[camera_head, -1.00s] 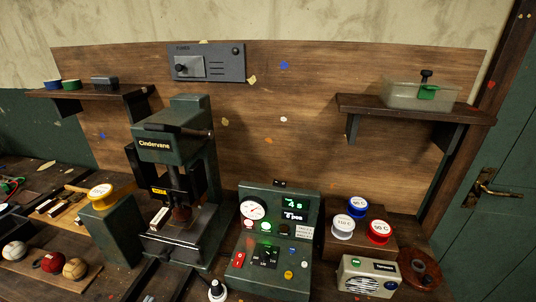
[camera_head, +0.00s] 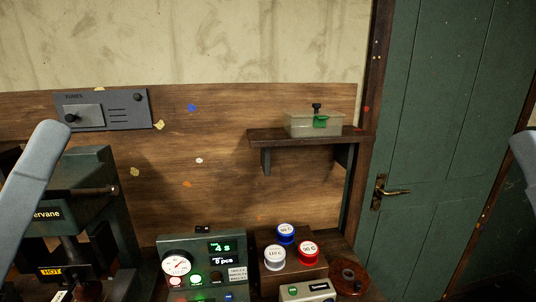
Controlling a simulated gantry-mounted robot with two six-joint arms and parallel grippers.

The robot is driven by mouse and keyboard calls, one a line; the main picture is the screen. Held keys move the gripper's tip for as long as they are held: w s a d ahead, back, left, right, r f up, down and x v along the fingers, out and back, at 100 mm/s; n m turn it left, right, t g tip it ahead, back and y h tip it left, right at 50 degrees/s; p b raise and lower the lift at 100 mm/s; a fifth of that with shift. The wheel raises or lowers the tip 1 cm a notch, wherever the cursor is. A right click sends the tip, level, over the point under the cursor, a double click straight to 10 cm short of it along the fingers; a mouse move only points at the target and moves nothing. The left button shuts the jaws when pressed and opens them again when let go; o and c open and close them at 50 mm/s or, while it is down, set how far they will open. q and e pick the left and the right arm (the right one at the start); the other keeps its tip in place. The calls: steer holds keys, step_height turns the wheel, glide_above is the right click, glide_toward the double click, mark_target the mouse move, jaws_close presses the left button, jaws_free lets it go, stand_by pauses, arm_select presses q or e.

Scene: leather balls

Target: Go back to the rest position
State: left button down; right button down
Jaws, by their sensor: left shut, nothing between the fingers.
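My left arm (camera_head: 30,195) shows as a light grey, slanting part at the left edge, in front of the dark green press (camera_head: 90,205). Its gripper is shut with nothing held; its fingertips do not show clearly. My right gripper is out of view. Neither arm touches anything that I can see.
A control box (camera_head: 205,262) with a dial stands low in the middle. Labelled blue, white and red spools (camera_head: 308,252) sit right of it. A shelf (camera_head: 290,138) carries a greenish box (camera_head: 313,122).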

arm_select(q)
steer(key=a+r+m+y+p, duration=0.2)
steer(key=r+y+p, duration=0.3)
steer(key=r+p, duration=2.7)
steer(key=shift+a+r+m+t+p, duration=0.4)
steer(key=shift+a+p, duration=0.2)
steer(key=shift+p, duration=0.05)
